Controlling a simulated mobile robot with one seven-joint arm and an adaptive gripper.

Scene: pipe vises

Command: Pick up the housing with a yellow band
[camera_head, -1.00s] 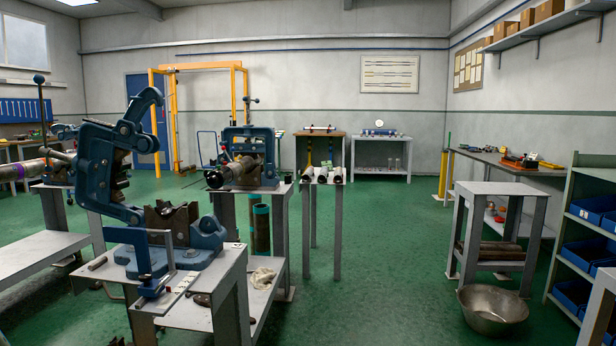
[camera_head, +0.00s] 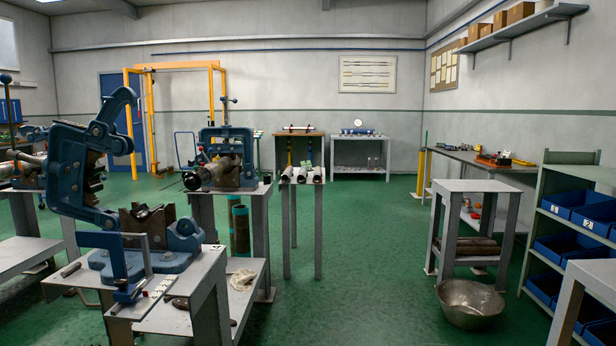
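I cannot make out a housing with a yellow band for certain in the head view. Small items lie on the long bench (camera_head: 470,157) at the right, among them a red piece (camera_head: 494,160) with yellow beside it, too small to identify. My gripper is not in view.
A large blue pipe vise (camera_head: 68,172) stands on a grey table at the left front. Another vise (camera_head: 228,148) holds a pipe farther back. A small grey table (camera_head: 474,187) and metal bowl (camera_head: 470,303) stand at the right, near shelves with blue bins (camera_head: 594,215). Green floor (camera_head: 370,265) is clear mid-view.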

